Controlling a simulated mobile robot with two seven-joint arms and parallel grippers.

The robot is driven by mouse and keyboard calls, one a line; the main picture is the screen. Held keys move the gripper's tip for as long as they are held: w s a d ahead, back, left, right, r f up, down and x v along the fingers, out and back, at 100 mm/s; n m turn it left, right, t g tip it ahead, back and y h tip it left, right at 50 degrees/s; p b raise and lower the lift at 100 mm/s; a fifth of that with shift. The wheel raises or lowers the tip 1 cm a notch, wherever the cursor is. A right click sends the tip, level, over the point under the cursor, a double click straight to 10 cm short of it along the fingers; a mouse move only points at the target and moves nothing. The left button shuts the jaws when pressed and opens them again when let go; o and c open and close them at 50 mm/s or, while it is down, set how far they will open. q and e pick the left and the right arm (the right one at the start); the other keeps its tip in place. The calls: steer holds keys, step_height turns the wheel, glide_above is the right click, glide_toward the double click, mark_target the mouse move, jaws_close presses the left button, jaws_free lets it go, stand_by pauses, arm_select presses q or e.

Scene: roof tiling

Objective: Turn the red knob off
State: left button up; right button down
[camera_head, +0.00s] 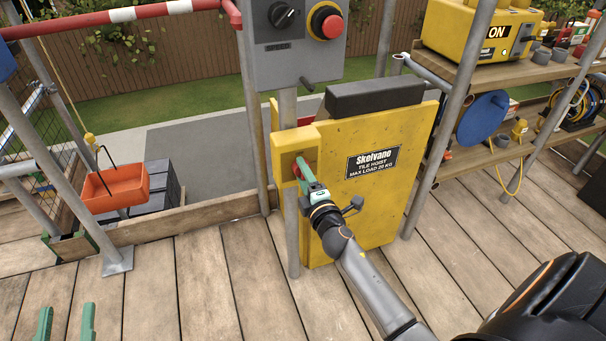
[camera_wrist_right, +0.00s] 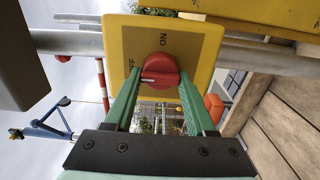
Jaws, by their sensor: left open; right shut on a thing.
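The red knob (camera_wrist_right: 160,68) sits on a yellow plate (camera_wrist_right: 201,45) marked ON and OFF. In the right wrist view, ON is above the knob and OFF is at its upper left. A pale mark shows on the knob's lower left part. In the head view the knob is mostly hidden at the yellow hoist's box (camera_head: 292,139). My right gripper (camera_head: 304,168) is shut on the knob, with green fingers on either side of it (camera_wrist_right: 155,88). My left gripper (camera_head: 66,318) is open and empty at the lower left, above the planks.
The yellow hoist panel (camera_head: 385,190) stands behind my right arm. A grey control box (camera_head: 297,45) with a black dial and red button is above. An orange tray (camera_head: 115,188) hangs at left near dark tiles (camera_head: 165,183). Shelves (camera_head: 535,75) with tools stand at right.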

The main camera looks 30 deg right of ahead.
steer(key=shift+r, duration=0.1)
stand_by(0.3)
steer(key=shift+c, duration=1.1)
jaws_free()
arm_select(q)
steer(key=shift+f, duration=0.15)
steer(key=shift+m+t+h, duration=0.8)
steer(key=shift+t+h, duration=0.1)
steer(key=r, duration=0.2)
steer(key=s+r+b, duration=0.1)
steer(key=r, duration=0.2)
steer(key=shift+s+d, duration=0.15)
steer(key=shift+d, duration=0.05)
arm_select(e)
steer(key=v, duration=1.2)
steer(key=shift+s, duration=0.2)
steer(key=shift+a, duration=0.1)
